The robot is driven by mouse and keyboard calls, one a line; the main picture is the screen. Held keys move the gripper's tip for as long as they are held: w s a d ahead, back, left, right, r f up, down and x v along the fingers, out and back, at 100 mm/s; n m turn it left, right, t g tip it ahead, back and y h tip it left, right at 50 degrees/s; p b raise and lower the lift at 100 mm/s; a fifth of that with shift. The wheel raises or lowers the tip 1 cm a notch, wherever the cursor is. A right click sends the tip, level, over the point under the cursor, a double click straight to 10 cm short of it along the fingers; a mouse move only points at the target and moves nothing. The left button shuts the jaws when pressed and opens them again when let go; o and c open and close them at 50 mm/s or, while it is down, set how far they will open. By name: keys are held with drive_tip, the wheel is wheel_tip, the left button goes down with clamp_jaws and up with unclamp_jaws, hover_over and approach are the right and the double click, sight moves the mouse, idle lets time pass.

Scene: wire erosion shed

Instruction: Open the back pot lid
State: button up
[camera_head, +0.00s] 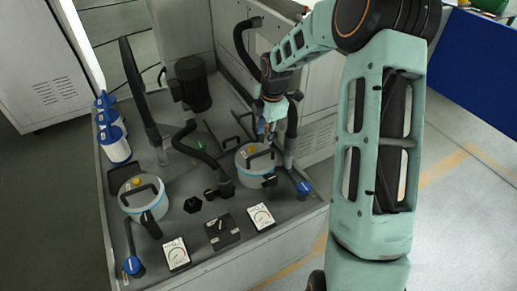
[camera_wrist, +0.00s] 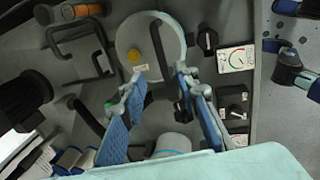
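Two round pots with pale lids sit in the grey bench top. The one at right in the head view, a little farther back, has a lid (camera_head: 262,163) with a black arched handle (camera_head: 260,154) and a yellow knob (camera_head: 250,149). In the wrist view this lid (camera_wrist: 172,37) lies flat beyond my fingertips. The other pot (camera_head: 140,199) stands at left, its lid down; in the wrist view part of a pot (camera_wrist: 172,143) shows between my fingers. My gripper (camera_head: 268,132) is just above the right pot's lid; its blue-padded fingers (camera_wrist: 160,77) are apart and empty.
Black hoses (camera_head: 195,145) and pipes rise around the pots. Two dial gauges (camera_head: 176,254) (camera_head: 260,217) and a black switch box (camera_head: 222,231) line the front. A black motor (camera_head: 190,83) and white filter cylinders (camera_head: 115,143) stand at back and left.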

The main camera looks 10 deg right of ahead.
sight(261, 153)
drive_tip(key=f, duration=0.3)
drive_tip(key=w+f, duration=0.1)
drive_tip(key=f, duration=0.6)
drive_tip(key=shift+w+a, duration=0.35)
drive_tip(key=shift+w, duration=0.05)
drive_tip(key=shift+r, duration=0.1)
drive_tip(key=shift+c, duration=0.3)
clamp_jaws()
